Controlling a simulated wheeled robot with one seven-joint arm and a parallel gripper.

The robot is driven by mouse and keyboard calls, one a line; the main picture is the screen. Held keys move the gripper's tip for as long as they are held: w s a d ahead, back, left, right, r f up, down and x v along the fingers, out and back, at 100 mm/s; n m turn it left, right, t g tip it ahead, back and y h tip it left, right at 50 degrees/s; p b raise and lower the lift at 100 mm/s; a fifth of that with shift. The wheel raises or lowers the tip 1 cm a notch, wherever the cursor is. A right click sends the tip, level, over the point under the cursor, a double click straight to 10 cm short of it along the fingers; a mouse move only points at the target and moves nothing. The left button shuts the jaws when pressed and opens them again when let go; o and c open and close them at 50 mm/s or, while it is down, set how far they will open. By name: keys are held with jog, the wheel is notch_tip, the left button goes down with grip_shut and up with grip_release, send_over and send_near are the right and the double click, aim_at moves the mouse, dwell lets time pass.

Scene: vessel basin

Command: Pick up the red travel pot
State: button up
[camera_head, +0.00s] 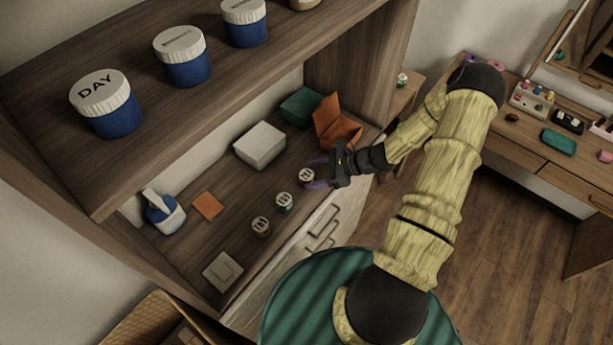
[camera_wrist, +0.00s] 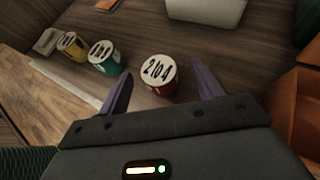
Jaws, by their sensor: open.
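The red travel pot (camera_wrist: 160,75) has a white lid marked "2 to 4" and stands upright on the wooden shelf. It also shows in the head view (camera_head: 306,176), small and partly hidden by my gripper. My gripper (camera_wrist: 160,88) is open, with its two purple fingers on either side of the pot in the wrist view. The pot lies between the fingertips there, with gaps visible on both sides. In the head view my gripper (camera_head: 316,173) reaches in over the shelf from the right.
A teal pot (camera_head: 284,202) and a yellow-brown pot (camera_head: 261,226) stand in a row to the left. A white box (camera_head: 260,146), an open orange box (camera_head: 338,124) and a dark green box (camera_head: 302,106) stand behind. An upper shelf (camera_head: 215,105) holds larger blue jars.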

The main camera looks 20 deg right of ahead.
aim_at(310, 175)
jog(key=shift+p+x, duration=0.4)
jog(key=shift+x, duration=1.1)
jog(key=c, duration=1.1)
